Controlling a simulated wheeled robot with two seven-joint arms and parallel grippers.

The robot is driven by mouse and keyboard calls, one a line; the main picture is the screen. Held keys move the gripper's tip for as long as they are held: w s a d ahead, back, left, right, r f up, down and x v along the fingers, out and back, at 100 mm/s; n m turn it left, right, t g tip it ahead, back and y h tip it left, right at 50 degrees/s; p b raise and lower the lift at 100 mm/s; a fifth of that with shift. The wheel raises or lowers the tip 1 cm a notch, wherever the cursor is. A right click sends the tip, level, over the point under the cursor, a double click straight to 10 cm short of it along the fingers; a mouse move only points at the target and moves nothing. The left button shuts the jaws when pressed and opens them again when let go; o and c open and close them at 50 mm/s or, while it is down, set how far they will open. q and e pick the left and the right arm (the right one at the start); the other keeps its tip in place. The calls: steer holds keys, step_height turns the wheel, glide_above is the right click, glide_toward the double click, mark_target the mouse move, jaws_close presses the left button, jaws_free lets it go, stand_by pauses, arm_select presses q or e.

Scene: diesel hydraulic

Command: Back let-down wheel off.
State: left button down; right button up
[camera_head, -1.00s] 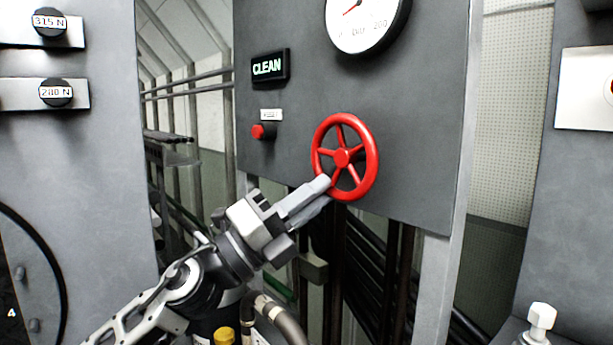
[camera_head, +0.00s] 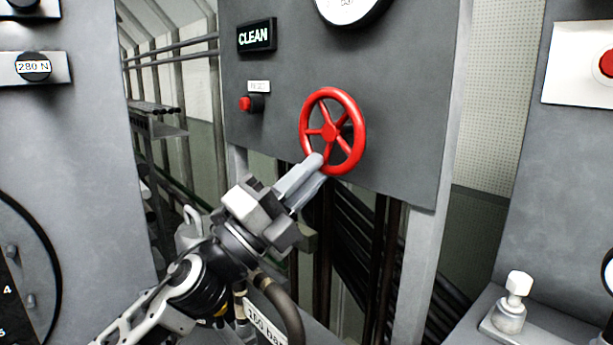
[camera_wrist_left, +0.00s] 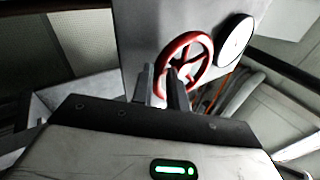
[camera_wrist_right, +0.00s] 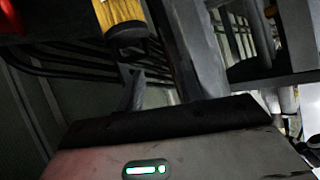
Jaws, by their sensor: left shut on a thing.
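The red handwheel (camera_head: 329,131) with several spokes is mounted on the front of a grey panel. It also shows in the left wrist view (camera_wrist_left: 185,65). My left gripper (camera_head: 314,163) is shut on the lower left part of the wheel's rim. Its fingertips cover that part of the rim. In the left wrist view, my left gripper (camera_wrist_left: 163,88) has its two fingers on either side of the rim. My right gripper is not in the head view. In the right wrist view I cannot make out clearly how its fingers stand.
A gauge (camera_head: 350,8) is above the wheel, a lit CLEAN sign (camera_head: 257,36) and a red button (camera_head: 246,104) to its left. Dark pipes run below the panel. A yellow and black cylinder (camera_wrist_right: 120,15) is close in the right wrist view.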

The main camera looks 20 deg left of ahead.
arm_select(q)
steer(key=c, duration=1.4)
jaws_free()
steer(key=shift+r, duration=0.15)
steer(key=shift+d, duration=0.15)
arm_select(e)
steer(key=shift+d+r, duration=0.1)
arm_select(q)
steer(key=shift+s+a+f+b, duration=0.1)
steer(key=shift+s+a+b, duration=0.4)
steer(key=shift+s+a, duration=1.05)
steer(key=shift+s+a+f+b, duration=0.15)
steer(key=shift+s+a+b, duration=0.35)
steer(key=shift+s+a, duration=1.05)
steer(key=shift+s+a+f+b, duration=0.1)
steer(key=shift+s+a+b, duration=0.4)
steer(key=shift+s+a, duration=1)
arm_select(e)
steer(key=shift+f, duration=0.6)
arm_select(q)
steer(key=shift+s+d, duration=0.3)
steer(key=shift+d, duration=0.05)
